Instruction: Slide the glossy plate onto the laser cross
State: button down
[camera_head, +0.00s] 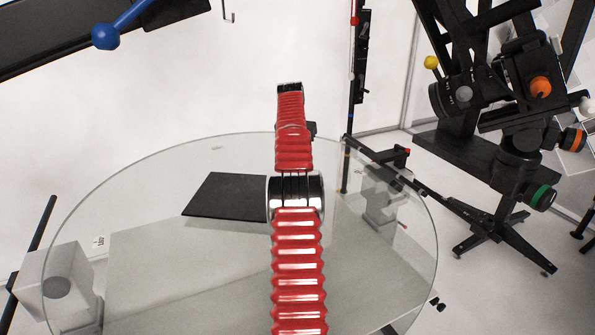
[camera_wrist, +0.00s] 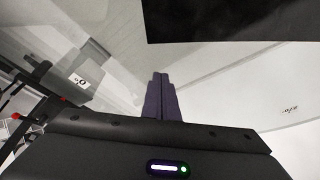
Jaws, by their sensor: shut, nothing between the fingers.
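The glossy plate (camera_head: 225,197) is a flat black square on the round glass turntable (camera_head: 130,188), left of my red arm, which covers its right side. In the wrist view, part of the plate (camera_wrist: 230,20) fills the top right, with one corner in sight. My gripper (camera_wrist: 160,78) shows in the wrist view with its dark fingers shut and empty. The fingertips lie just below the plate's near edge in the picture, with a gap; their height over the glass is hard to tell. My gripper is hidden in the head view. I see no laser cross in either view.
A pale grey box (camera_head: 65,275) shows at the lower left of the turntable. A black tripod stand (camera_head: 510,190) with coloured knobs stands at the right, beyond the glass rim. A thin dark pole (camera_head: 357,95) rises behind. The glass around the plate looks bare.

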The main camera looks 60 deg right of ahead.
jog(key=x, duration=0.4)
jog(key=shift+d+f, duration=0.1)
jog(key=shift+f, duration=0.3)
jog(key=shift+s+a, duration=0.15)
jog(key=shift+a, duration=0.8)
jog(key=shift+s+a, duration=0.2)
jog(key=shift+a, duration=0.75)
